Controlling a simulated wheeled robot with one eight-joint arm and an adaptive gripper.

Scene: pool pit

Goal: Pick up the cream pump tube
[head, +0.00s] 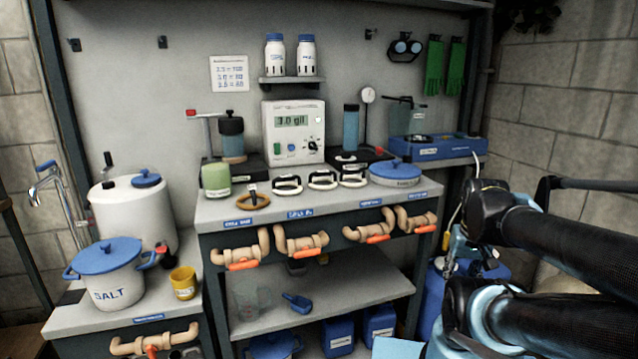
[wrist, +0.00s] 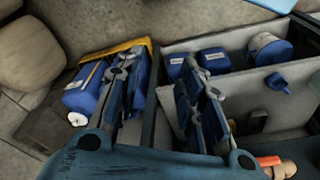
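Several small looped tubes with dark fittings lie in a row on the middle counter in the head view. The pale, cream-looking ones are a left loop (head: 287,185), a middle loop (head: 322,180) and a right loop (head: 353,176); I cannot tell for certain which is the cream pump tube. A brown-orange loop (head: 252,198) lies at the row's left end. My gripper (wrist: 160,62) is open and empty in the wrist view, its two fingers apart over the floor and lower shelf area. It is well right of and below the tubes, and no tube shows in the wrist view.
A green jar (head: 216,179) stands left of the loops and a blue-lidded round tub (head: 395,174) right. A digital meter (head: 293,131) stands behind them. Beige pipes with orange handles (head: 243,265) project from the counter front. Blue containers (head: 338,337) stand below.

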